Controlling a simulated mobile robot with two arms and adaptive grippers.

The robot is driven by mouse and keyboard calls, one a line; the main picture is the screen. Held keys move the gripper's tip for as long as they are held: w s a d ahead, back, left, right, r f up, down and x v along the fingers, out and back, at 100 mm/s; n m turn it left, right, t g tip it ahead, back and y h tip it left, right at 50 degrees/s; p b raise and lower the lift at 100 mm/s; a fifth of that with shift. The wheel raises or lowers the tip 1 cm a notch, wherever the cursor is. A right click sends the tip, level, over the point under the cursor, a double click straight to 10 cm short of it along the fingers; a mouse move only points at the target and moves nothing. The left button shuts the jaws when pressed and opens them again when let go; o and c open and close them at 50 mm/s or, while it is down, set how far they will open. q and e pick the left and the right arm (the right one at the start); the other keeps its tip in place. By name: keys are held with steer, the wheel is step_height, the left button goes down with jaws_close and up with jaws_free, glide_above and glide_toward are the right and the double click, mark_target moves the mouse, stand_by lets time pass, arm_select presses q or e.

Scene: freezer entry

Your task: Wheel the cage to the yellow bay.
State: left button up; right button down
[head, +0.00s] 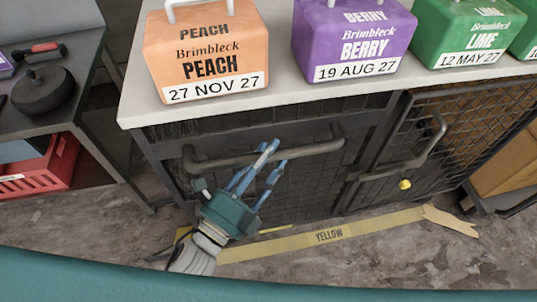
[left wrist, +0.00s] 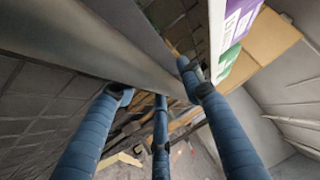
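The dark mesh cage (head: 310,190) stands in front of me under a pale top. A grey push bar (head: 315,148) runs across its near side. My left gripper (head: 266,160) is at this bar with its blue fingers spread; one finger overlaps the bar. In the left wrist view the bar (left wrist: 110,40) passes close by the fingertips (left wrist: 157,92), and I cannot tell whether they touch it. A yellow floor strip (head: 290,243) marked YELLOW lies along the cage's near side. My right gripper is out of view.
Peach (head: 205,50), berry (head: 350,40) and lime (head: 465,35) tubs stand on the pale top. A dark bench (head: 75,110) with a red crate (head: 50,165) is at the left. Another handle (head: 410,165) and a yellow knob (head: 404,184) are at the right.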

arm_select(q)
steer(key=shift+s, duration=0.1)
steer(key=shift+s+a+f, duration=0.1)
steer(key=shift+s, duration=0.15)
steer(key=v, duration=1.1)
steer(key=shift+a, duration=0.2)
steer(key=shift+s, duration=0.15)
